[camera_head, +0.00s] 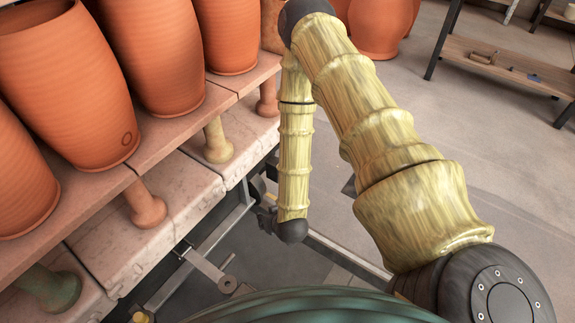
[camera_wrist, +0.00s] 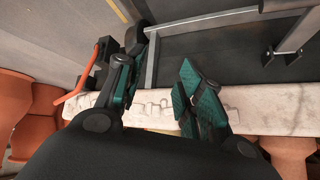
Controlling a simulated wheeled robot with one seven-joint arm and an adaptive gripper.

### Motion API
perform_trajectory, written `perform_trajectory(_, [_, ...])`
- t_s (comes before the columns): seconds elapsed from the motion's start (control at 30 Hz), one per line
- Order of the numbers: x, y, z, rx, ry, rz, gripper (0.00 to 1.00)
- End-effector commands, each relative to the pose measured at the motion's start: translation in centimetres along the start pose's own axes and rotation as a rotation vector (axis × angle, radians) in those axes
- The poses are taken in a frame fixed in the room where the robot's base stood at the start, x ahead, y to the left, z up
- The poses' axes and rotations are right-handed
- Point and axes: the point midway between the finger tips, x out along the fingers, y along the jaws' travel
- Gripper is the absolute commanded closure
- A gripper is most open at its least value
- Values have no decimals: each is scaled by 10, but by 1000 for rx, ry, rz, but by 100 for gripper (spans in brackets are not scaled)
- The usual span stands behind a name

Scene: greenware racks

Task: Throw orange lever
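The orange lever (camera_wrist: 76,84) shows in the wrist view at the left. It is a thin bent orange bar joined to a dark block beside a metal frame. My gripper (camera_wrist: 157,75) is open in the wrist view, its two dark and green fingers apart. The lever lies to the left of the left finger, outside the gap, and I see no contact. A pale slab edge and grey floor show between the fingers. In the head view my forearm hangs down beside the rack. I cannot make out the lever there, and the gripper's fingers are not clear.
Large terracotta pots (camera_head: 66,80) stand on a shelf at the left of the head view. Short posts (camera_head: 217,141) hold that shelf above a pale slab (camera_head: 133,250). A metal frame (camera_head: 210,270) runs low beside it. A wooden bench (camera_head: 505,62) stands far right, with open floor between.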

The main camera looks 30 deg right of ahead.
Motion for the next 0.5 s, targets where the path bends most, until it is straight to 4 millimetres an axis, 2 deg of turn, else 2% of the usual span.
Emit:
perform_trajectory(0.03, [20, 5, 2, 11, 35, 4, 63])
perform_trajectory(0.1, [36, 10, -5, 24, 82, 11, 63])
perform_trajectory(0.5, [110, 45, -47, 93, 352, 67, 63])
